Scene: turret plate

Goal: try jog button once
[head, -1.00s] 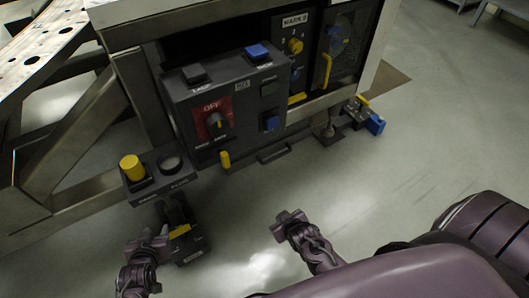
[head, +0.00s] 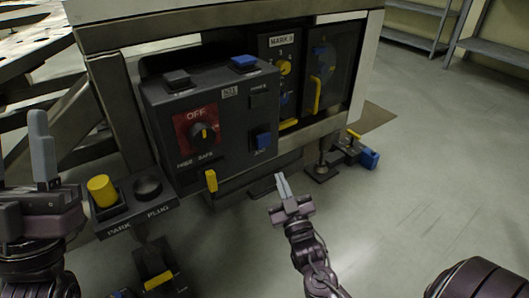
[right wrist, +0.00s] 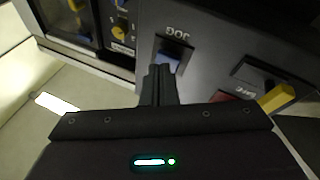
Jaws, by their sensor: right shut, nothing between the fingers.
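The blue jog button (head: 263,141), labelled JOG, sits low on the right of the dark control box's front face (head: 232,135). My right gripper (head: 281,181) is shut and empty, below and slightly right of the button in the head view, fingers pointing up towards the box. In the right wrist view the blue button (right wrist: 168,58) shows just beyond the shut fingertips (right wrist: 158,70); I cannot tell whether they touch it. My left gripper (head: 42,135) is at the far left, fingers upward, away from the button; its jaw opening is unclear.
The box also carries a red-backed rotary switch (head: 203,135), a yellow lever (head: 211,181), and a blue button on top (head: 243,63). A yellow plug (head: 102,191) stands in a holder at lower left. Open floor (head: 420,190) lies to the right.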

